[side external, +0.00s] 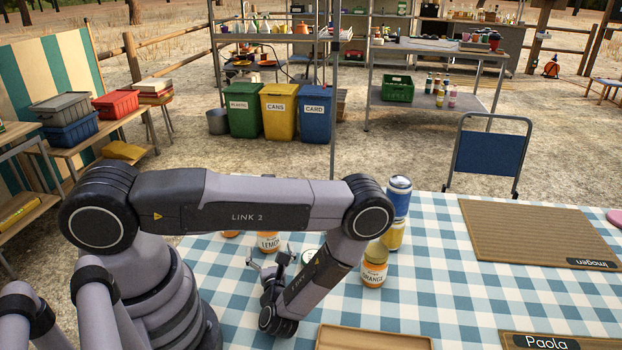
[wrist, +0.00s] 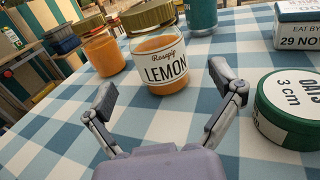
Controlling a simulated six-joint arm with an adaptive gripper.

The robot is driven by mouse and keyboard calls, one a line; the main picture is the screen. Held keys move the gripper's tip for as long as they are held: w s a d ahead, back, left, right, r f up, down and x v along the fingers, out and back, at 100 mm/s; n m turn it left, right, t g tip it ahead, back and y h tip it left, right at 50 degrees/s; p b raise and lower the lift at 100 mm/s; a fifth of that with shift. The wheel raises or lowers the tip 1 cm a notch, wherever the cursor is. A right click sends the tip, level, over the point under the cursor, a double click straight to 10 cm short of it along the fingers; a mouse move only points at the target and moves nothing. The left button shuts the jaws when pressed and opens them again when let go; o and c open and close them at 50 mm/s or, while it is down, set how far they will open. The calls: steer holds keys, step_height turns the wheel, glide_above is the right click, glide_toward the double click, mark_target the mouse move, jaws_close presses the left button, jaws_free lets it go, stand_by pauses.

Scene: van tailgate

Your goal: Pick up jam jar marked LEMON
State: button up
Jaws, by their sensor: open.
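The jam jar marked LEMON (wrist: 159,68) stands upright on the checked cloth in the wrist view, with a gold lid and orange contents. It also shows in the side view (side external: 268,242), partly hidden behind my arm. My gripper (wrist: 168,90) is open and empty, its two fingers spread in front of the jar and not closed on it. In the side view my gripper (side external: 270,262) is low over the cloth, just on the near side of the jar. The jar's lower front label is clear in the wrist view.
Another orange jar (wrist: 101,52) stands just left of the LEMON jar. A green OATS tin (wrist: 292,108) is close to the right finger, with a white date-marked box (wrist: 298,25) behind. An ORANGE jar (side external: 374,265) and stacked cans (side external: 398,198) stand to the right.

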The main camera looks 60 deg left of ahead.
mark_target(269, 242)
steer(key=x, duration=0.5)
steer(key=shift+a, duration=0.15)
